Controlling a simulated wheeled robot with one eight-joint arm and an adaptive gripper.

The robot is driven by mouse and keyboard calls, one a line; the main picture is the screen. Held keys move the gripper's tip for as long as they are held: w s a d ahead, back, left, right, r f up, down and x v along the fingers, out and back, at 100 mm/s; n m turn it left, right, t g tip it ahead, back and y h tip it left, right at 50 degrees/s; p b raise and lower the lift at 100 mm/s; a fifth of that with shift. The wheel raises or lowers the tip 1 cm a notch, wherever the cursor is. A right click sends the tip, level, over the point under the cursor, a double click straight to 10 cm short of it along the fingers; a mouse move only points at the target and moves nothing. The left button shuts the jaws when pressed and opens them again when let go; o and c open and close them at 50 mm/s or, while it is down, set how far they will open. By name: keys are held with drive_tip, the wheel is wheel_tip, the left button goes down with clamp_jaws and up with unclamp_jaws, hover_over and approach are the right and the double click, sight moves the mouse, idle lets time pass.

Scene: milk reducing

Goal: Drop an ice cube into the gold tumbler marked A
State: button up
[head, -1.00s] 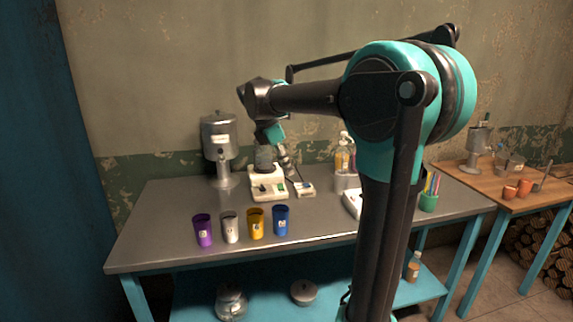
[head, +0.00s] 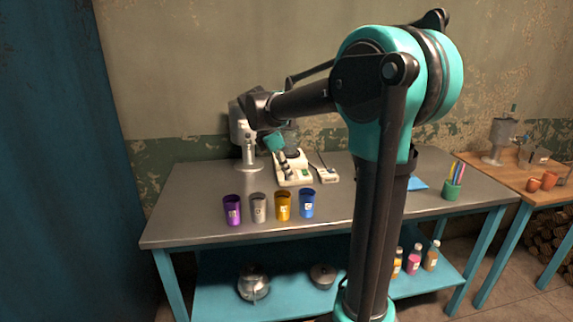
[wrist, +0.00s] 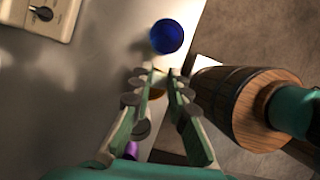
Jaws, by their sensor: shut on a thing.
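The gold tumbler (head: 283,206) stands upright on the metal table between the silver tumbler (head: 258,208) and the blue tumbler (head: 307,203). The purple tumbler (head: 232,210) is at the left end of the row. Each has a pale label, too small to read. My gripper (head: 286,168) is above the table, behind and higher than the row in the picture. In the wrist view its fingers (wrist: 159,77) converge on a small pale thing, apparently the ice cube, mostly hidden. A bit of gold shows between the fingers, with the blue tumbler (wrist: 167,36) beyond the tips.
A white stirrer-like device (head: 295,172) sits behind the tumblers, with a metal dispenser (head: 243,135) to its left. A green pen cup (head: 452,190) stands at the right. The tabletop in front of the row is clear.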

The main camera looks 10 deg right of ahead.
drive_tip(key=shift+f, duration=0.35)
drive_tip(key=o, duration=0.8)
drive_tip(key=shift+c, duration=0.2)
drive_tip(key=shift+r, duration=0.1)
drive_tip(key=v, duration=1.2)
